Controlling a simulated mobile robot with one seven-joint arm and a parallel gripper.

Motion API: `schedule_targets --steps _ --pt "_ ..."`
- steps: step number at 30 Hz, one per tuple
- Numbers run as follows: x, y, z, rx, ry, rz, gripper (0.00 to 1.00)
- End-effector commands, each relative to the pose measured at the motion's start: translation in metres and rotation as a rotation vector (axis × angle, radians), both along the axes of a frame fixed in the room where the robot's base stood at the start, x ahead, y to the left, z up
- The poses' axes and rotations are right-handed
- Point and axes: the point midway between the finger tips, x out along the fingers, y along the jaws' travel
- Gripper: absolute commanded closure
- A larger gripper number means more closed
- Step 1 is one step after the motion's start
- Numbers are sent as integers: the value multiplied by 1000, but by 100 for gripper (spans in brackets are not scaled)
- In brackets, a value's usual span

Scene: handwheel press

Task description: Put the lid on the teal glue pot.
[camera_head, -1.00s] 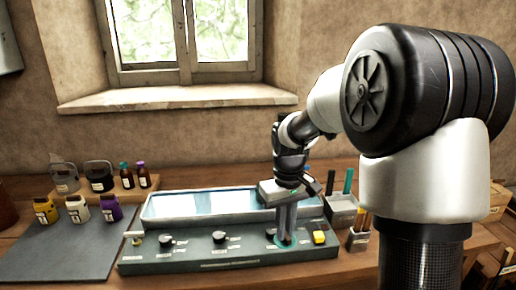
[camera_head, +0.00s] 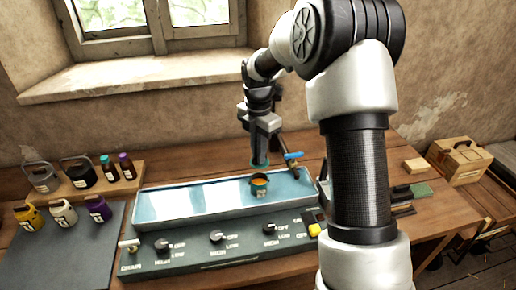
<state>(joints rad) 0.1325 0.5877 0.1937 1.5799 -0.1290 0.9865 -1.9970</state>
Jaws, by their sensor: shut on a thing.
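My gripper (camera_head: 262,153) points down over the water bath (camera_head: 165,213), shut on a small teal disc, the lid (camera_head: 260,164). The lid is held above and slightly behind a small pot (camera_head: 260,190) in the bath. The pot is open, with orange contents at its top and a pale label on its front. It looks like the glue pot, though its body colour is hard to tell at this size. A gap shows between lid and pot.
A blue-handled tap (camera_head: 293,156) stands close to the right of my gripper. The control panel (camera_head: 205,258) with knobs runs along the bath's front. Yellow, white and purple jars (camera_head: 97,209) stand on a dark mat at left. A wooden box (camera_head: 459,159) is at far right.

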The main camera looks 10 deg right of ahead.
Motion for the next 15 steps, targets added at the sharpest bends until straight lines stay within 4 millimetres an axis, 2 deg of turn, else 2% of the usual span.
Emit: schedule_targets --steps 15 --pt "-1 0 -49 0 1 -3 100"
